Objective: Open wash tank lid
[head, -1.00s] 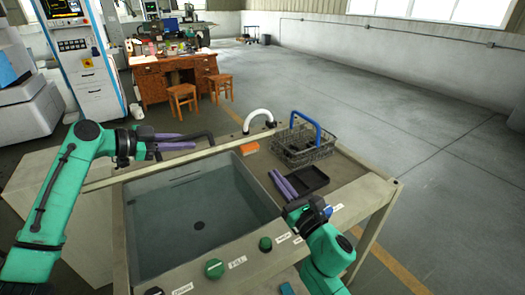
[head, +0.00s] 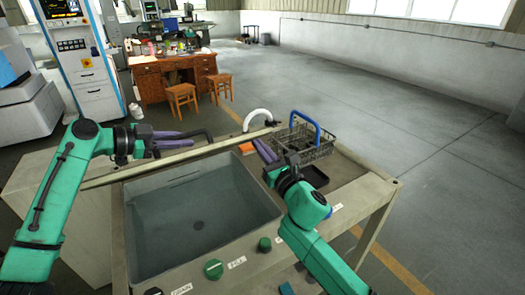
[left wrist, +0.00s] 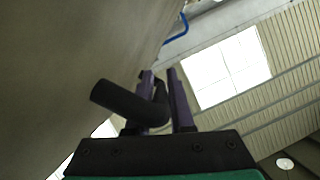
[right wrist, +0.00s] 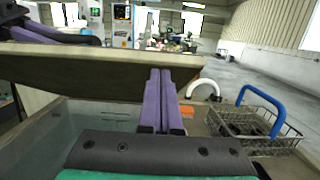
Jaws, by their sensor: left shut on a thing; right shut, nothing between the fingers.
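The wash tank lid (head: 170,160) is raised above the rear edge of the open tank (head: 200,225) and shows nearly edge-on in the head view. Its underside (right wrist: 90,70) fills the left of the right wrist view. My left gripper (head: 182,137) is shut on the black lid handle (head: 208,147) on the far side of the lid; the handle (left wrist: 125,100) also shows in the left wrist view. My right gripper (head: 262,148) is shut and empty by the lid's right end. Its fingertips (right wrist: 161,70) overlap the lid in the picture; I cannot tell whether they touch it.
A wire basket (head: 318,150) with a blue handle, a black tray (head: 315,176), an orange block (head: 246,148) and a white curved spout (head: 257,118) are on the right-hand deck. Green knobs (head: 214,269) line the front. The floor to the right is clear.

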